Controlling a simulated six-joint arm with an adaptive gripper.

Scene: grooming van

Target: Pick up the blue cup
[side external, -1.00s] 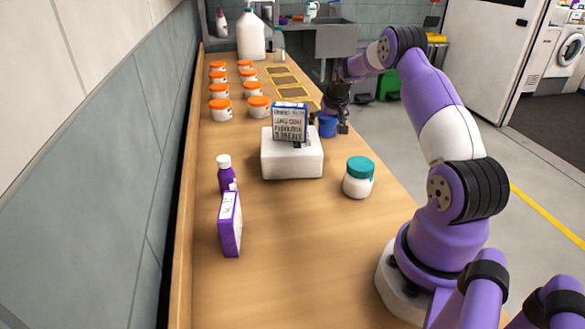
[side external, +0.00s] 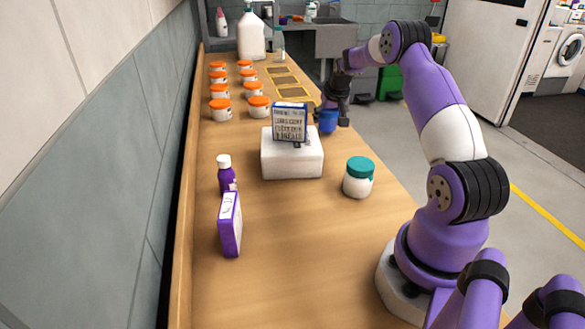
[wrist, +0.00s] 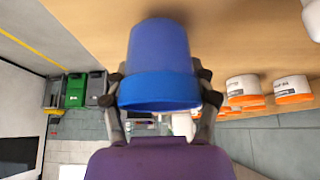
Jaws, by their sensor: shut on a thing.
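The blue cup (side external: 328,121) is near the right edge of the wooden counter, just behind the white block. My gripper (side external: 333,116) comes down on it from behind, with a dark finger at its right side. The wrist view looks upside down, with the counter at the top. There the cup (wrist: 160,65) fills the middle, its wider rim band towards my wrist, so it looks upright. My gripper (wrist: 160,95) is shut on the cup, one finger on each side. The side view does not clearly show a gap under the cup.
The white block (side external: 291,160) with a printed card (side external: 290,122) stands close in front. A teal-lidded jar (side external: 358,177) is nearer, at right. Several orange-lidded tubs (side external: 258,107) stand left. A purple bottle (side external: 226,173) and purple box (side external: 230,224) are front left. The near counter is clear.

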